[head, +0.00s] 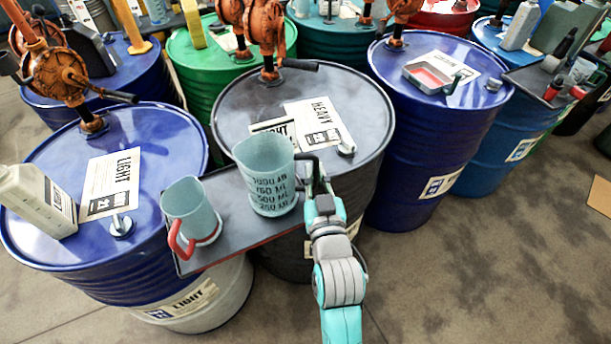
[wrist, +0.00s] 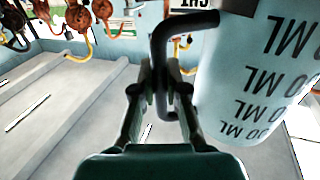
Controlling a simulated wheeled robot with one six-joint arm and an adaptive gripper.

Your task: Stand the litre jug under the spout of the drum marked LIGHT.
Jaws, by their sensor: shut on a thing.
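The litre jug (head: 267,177) is pale blue-green, with marks up to 1000 ml and a dark handle. My gripper (head: 312,168) is shut on that handle (wrist: 172,60), and the jug is upright. The jug overlaps the dark shelf (head: 238,240); I cannot tell whether its base touches. The blue drum at left (head: 122,262) bears a LIGHT sheet (head: 111,184). The jug is right of the LIGHT drum's spout.
A smaller jug with a red handle (head: 192,210) stands on the shelf, left of the litre jug. A pale bottle (head: 38,200) is on the LIGHT drum. A blue drum (head: 420,150) with a tray (head: 433,75) stands right. Floor at lower right is clear.

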